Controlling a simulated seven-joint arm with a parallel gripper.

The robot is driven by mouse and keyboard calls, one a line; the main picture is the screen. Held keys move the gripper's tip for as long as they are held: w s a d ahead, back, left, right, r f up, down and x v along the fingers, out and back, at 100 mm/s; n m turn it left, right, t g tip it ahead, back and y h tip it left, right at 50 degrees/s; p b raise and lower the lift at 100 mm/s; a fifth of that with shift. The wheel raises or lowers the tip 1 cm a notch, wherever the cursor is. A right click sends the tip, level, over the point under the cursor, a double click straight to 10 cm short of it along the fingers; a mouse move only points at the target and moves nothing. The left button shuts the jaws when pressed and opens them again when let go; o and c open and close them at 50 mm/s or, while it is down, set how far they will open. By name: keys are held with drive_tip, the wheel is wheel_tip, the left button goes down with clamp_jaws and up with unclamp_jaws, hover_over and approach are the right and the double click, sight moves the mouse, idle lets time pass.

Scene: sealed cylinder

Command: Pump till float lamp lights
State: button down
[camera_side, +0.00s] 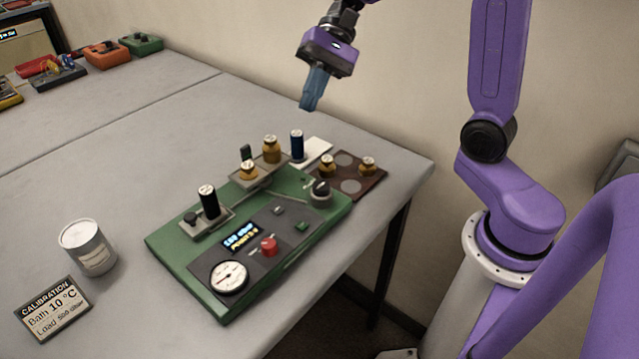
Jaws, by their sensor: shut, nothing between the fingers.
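A green apparatus (185,262) lies on the grey table. Its dark panel carries a round white gauge (229,277), a red knob (269,246) and a small lit display (241,236). A black cylinder with a white top (208,203) stands upright on its left part. A dark knob (320,189) sits at its right end. My gripper (309,106) is shut and empty, in the air above and behind the apparatus, touching nothing.
Brass weights stand on a grey holder (262,180) and a brown tray (352,187). A blue cylinder (297,145) stands by a white card (318,152). A white can (88,247) and a calibration sign (53,309) are at the left front.

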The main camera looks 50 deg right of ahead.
hover_over(320, 189)
drive_tip(key=d, duration=0.2)
drive_tip(key=f, duration=0.4)
drive_tip(key=shift+w+f, duration=0.2)
drive_tip(key=shift+w, duration=0.05)
drive_tip(key=shift+f, duration=4.4)
drive_tip(key=shift+f, duration=0.1)
drive_tip(key=shift+f, duration=0.3)
drive_tip(key=shift+f, duration=0.9)
drive_tip(key=shift+r, duration=1.35)
drive_tip(key=shift+r, duration=0.1)
